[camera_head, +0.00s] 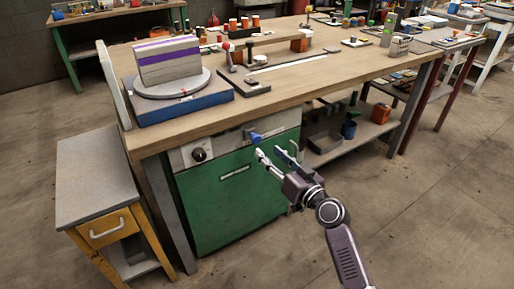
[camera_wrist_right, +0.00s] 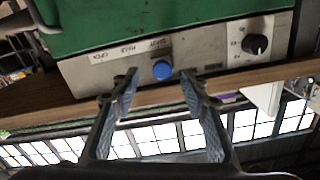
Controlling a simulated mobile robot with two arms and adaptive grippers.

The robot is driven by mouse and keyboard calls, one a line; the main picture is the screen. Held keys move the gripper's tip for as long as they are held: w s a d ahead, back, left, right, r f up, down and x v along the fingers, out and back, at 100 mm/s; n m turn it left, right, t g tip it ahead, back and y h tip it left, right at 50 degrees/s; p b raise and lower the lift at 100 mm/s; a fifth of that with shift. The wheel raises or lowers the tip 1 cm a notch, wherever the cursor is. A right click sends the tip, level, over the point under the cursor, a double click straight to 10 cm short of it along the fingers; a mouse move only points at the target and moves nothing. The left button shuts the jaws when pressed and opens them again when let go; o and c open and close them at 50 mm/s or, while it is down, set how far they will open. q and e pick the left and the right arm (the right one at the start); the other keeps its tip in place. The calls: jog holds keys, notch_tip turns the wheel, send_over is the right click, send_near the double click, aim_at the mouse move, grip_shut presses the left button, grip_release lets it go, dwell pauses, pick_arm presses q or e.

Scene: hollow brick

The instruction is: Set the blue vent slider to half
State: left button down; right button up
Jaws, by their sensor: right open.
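The blue vent slider (camera_head: 255,138) is a small blue knob on the pale panel above the green cabinet door. It also shows in the right wrist view (camera_wrist_right: 162,70), where the panel appears upside down. Small printed labels (camera_wrist_right: 128,48) run along the panel to its left there; I cannot read them surely. My right gripper (camera_head: 271,152) is open and empty, its fingers pointing at the panel just in front of the slider. In the right wrist view the slider appears between the two fingertips (camera_wrist_right: 159,77); contact is not visible. My left gripper is not in view.
A black dial (camera_head: 199,154) sits on the same panel, left of the slider. The green cabinet (camera_head: 232,205) is under the wooden workbench (camera_head: 200,127), whose edge overhangs the panel. A yellow side table (camera_head: 85,180) stands to the left. The floor in front is clear.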

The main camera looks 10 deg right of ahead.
aim_at(258, 140)
jog(key=x, duration=0.4)
jog(key=r+x, duration=0.1)
jog(key=x, duration=0.1)
jog(key=shift+w+a, duration=0.2)
jog(key=shift+w, duration=0.05)
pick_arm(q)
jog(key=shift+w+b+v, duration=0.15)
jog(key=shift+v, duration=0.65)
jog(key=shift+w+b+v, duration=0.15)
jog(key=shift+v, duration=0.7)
pick_arm(e)
jog(key=shift+w+a, duration=0.25)
jog(key=shift+w, duration=0.4)
jog(key=shift+c, duration=0.2)
grip_shut()
